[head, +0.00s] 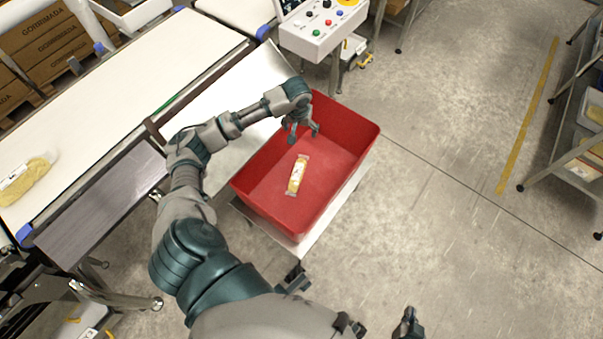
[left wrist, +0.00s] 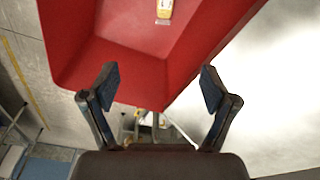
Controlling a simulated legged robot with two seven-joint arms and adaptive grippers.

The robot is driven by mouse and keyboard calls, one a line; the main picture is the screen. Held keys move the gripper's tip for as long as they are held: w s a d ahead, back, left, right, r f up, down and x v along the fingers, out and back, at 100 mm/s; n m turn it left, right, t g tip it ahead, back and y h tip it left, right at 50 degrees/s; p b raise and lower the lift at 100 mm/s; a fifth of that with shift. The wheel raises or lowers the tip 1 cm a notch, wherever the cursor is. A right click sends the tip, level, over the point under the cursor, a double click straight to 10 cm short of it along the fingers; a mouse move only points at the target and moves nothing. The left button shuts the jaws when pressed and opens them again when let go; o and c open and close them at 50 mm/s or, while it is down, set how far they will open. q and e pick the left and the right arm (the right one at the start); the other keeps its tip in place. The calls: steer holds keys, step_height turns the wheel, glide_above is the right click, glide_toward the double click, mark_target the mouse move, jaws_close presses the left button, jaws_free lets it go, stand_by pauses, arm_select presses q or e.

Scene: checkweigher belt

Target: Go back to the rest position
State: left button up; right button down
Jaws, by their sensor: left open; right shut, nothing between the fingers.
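My left gripper (head: 303,134) is open and empty over the far left part of a red bin (head: 343,110). In the left wrist view its two fingers (left wrist: 157,88) are spread wide, with the red bin (left wrist: 75,40) beyond them. A yellow and white packet (head: 297,175) lies flat on the bin floor, apart from the gripper. The packet also shows in the left wrist view (left wrist: 164,9), cut by the top edge. My right gripper (head: 408,325) shows only partly at the bottom edge, away from the bin; nothing is seen in it.
A white conveyor belt (head: 110,85) runs along the left, with another packet (head: 27,180) on it. A control box (head: 322,27) with buttons stands behind the bin. A shelf with boxes is at the right. The floor (head: 450,160) between is clear.

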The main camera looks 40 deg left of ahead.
arm_select(q)
steer(key=r, duration=0.2)
steer(key=d+r, duration=0.1)
steer(key=r, duration=0.1)
steer(key=shift+s, duration=0.25)
steer(key=shift+a, duration=0.2)
